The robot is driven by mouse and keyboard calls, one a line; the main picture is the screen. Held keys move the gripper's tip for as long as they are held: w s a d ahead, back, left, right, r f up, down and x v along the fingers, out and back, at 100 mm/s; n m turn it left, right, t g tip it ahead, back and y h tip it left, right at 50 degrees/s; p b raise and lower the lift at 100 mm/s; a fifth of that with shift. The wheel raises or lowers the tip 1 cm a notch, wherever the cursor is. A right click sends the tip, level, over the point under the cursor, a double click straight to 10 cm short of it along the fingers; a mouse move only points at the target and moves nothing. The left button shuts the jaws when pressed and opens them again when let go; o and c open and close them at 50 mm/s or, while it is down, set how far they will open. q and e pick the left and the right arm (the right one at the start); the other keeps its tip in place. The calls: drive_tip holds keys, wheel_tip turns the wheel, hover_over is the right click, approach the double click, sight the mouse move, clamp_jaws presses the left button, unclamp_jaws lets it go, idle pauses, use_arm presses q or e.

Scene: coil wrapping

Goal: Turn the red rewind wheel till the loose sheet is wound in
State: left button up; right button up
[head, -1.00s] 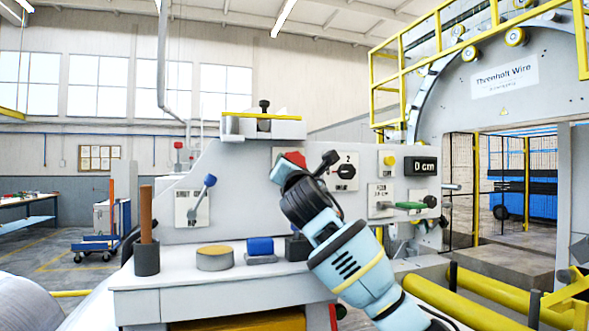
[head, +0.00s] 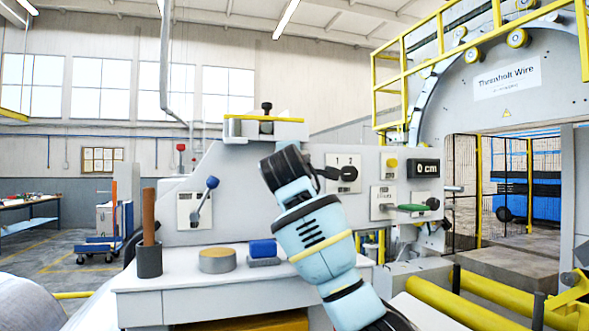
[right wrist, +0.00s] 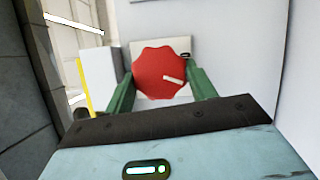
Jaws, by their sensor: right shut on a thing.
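The red rewind wheel (right wrist: 158,72), with a scalloped rim and a pale mark right of its middle, sits on a light plate in the right wrist view. My right gripper (right wrist: 163,84) has its green fingers on either side of the wheel and is shut on it. In the head view my right wrist (head: 290,175) is in front of the panel and hides the wheel and the fingertips. My left gripper is in neither view. I cannot make out the loose sheet.
The grey panel carries a blue-knobbed lever (head: 205,200), a black selector knob (head: 349,173), a display reading 0 cm (head: 425,169) and a green handle (head: 411,208). A round tin (head: 217,262) and a blue block (head: 263,248) stand on the ledge. Yellow rollers (head: 470,300) lie at right.

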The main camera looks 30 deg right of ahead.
drive_tip(key=shift+r+m+g+y, duration=0.1)
drive_tip(key=shift+m+g+y, duration=0.45)
drive_tip(key=shift+m, duration=0.95)
drive_tip(key=shift+r+m+g+y, duration=0.1)
drive_tip(key=shift+m+g+y, duration=0.4)
drive_tip(key=shift+m, duration=1)
drive_tip(key=o, duration=1)
drive_tip(key=shift+r, duration=0.1)
drive_tip(key=v, duration=0.7)
drive_tip(key=shift+s+a, duration=0.1)
drive_tip(key=shift+s, duration=0.3)
